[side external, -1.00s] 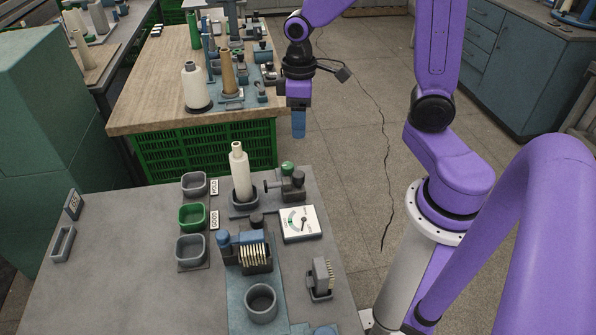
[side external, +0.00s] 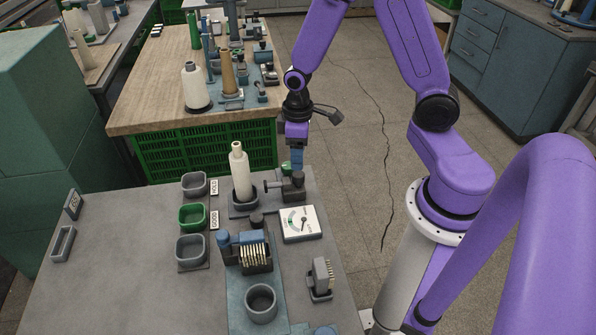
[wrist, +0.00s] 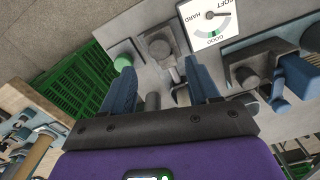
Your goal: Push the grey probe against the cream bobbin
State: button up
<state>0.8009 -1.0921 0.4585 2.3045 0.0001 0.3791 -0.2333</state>
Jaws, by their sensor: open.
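The cream bobbin (side external: 241,173) stands upright in a dark holder left of the gauge block in the side view. The grey probe (side external: 275,185) sticks out leftward from this block (side external: 293,188), which has a green knob (side external: 286,167) at its far side. A gap shows between the probe's tip and the bobbin. My gripper (side external: 297,168) is open, pointing down just above and behind the block. In the wrist view my two blue fingers (wrist: 162,90) are apart, with the grey probe's end (wrist: 153,100) seen between them, lower down. The bobbin is not visible there.
A white dial (side external: 298,223) lies in front of the block. Grey (side external: 194,183) and green (side external: 192,216) cups stand left. A rack of pale pieces (side external: 254,256) and a round grey cup (side external: 261,301) are nearer. The left bench top is mostly clear.

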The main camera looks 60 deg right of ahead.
aim_at(298, 174)
jog(key=shift+f, duration=3.45)
jog(key=shift+c, duration=0.2)
grip_shut()
jog(key=shift+w+a, duration=1.2)
jog(key=shift+o, duration=0.2)
grip_release()
jog(key=shift+r, duration=0.1)
notch_tip(298, 174, up, 17)
jog(key=shift+r, duration=0.15)
